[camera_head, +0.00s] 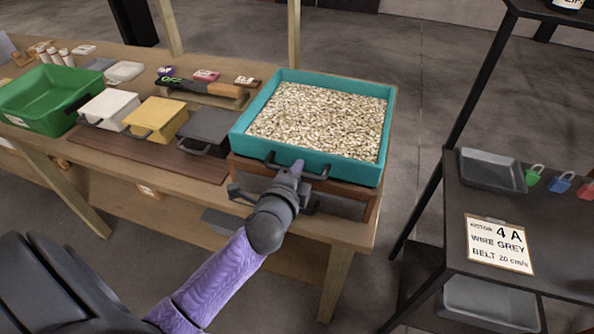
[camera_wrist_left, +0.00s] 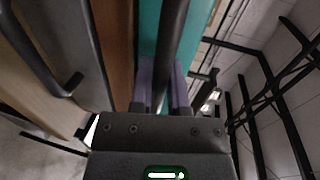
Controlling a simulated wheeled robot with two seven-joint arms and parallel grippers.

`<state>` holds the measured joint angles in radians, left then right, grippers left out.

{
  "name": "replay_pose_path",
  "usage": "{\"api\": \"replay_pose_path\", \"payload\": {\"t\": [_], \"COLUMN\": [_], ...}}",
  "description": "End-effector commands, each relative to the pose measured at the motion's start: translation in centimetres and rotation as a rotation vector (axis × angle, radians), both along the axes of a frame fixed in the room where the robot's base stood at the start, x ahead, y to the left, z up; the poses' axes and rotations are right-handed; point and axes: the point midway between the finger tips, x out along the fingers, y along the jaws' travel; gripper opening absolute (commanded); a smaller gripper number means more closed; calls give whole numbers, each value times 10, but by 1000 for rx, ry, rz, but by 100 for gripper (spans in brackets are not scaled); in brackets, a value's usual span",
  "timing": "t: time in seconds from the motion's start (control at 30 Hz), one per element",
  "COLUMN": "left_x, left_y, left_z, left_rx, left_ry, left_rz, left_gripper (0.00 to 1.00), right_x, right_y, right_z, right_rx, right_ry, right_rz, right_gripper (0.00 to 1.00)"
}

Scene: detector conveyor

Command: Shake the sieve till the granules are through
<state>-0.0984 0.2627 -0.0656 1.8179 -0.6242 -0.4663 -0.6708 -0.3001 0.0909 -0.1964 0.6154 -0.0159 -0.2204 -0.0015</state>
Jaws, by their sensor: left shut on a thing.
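The sieve (camera_head: 345,171) is a teal rectangular tray on a wooden frame (camera_head: 336,202) at the table's right end. A thick layer of pale granules (camera_head: 318,118) covers its floor; the mesh underneath is hidden. My left gripper (camera_head: 297,171) is at the sieve's near side, shut on its dark handle (camera_head: 318,175). In the left wrist view the handle (camera_wrist_left: 171,45) runs between the purple fingers (camera_wrist_left: 160,88), with the teal wall (camera_wrist_left: 149,25) behind it. What lies below the sieve is hidden. My right gripper is out of view.
Left of the sieve stand a dark lidded box (camera_head: 207,130), a yellow one (camera_head: 157,119), a white one (camera_head: 109,108) and a green bin (camera_head: 52,97). A black shelf (camera_head: 455,220) with a grey tray (camera_head: 491,171) and a sign (camera_head: 498,243) stands right, across a floor gap.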

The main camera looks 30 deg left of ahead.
Motion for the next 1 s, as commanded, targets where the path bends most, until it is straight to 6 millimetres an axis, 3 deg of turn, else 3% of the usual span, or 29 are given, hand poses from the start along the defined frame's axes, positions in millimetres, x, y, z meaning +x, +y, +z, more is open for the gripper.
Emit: {"api": "replay_pose_path", "payload": {"t": [0.73, 1.0], "left_x": [0, 44], "left_y": [0, 10], "left_z": [-1, -1], "left_rx": [0, 1], "left_ry": [2, 0], "left_rz": [0, 0], "left_gripper": [0, 0], "right_x": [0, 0], "right_y": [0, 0], "right_z": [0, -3], "right_rx": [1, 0], "right_ry": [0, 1], "right_rz": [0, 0], "right_gripper": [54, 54]}}
